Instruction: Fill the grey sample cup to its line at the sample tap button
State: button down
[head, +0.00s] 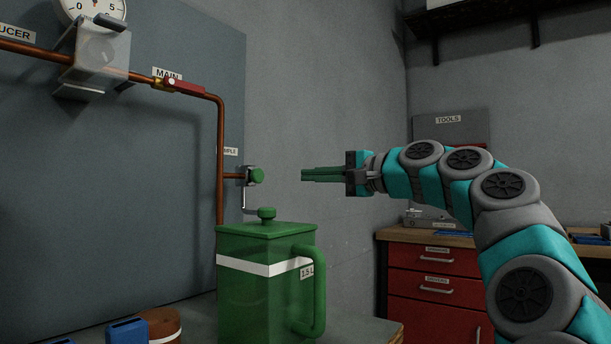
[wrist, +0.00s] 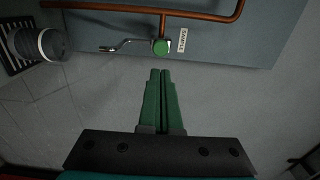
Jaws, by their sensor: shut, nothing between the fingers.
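The green sample tap button (head: 257,176) sits on the tap at the end of the copper pipe, with a bent metal spout below it. In the wrist view the button (wrist: 161,47) lies just ahead of my fingertips, beside the SAMPLE label (wrist: 181,41). My gripper (head: 303,175) is shut and empty, its green fingers level with the button and apart from it. The grey sample cup (wrist: 50,44), with a pale band, stands on a black slotted grate (wrist: 13,50) in the wrist view, on the spout's side. The liquid level cannot be made out. I cannot see the cup in the head view.
A large green lidded jug (head: 240,295) marked 1.5 L stands in front of and below the tap. Blue items (head: 127,331) and a brown round container (head: 160,325) are at lower left. A red drawer cabinet (head: 432,300) stands behind my arm. Space between fingertips and button is clear.

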aim_at(260, 176)
jog(key=p+x, duration=0.2)
jog(key=x, duration=0.9)
jog(key=shift+w+a, duration=0.2)
jog(key=shift+a, duration=0.15)
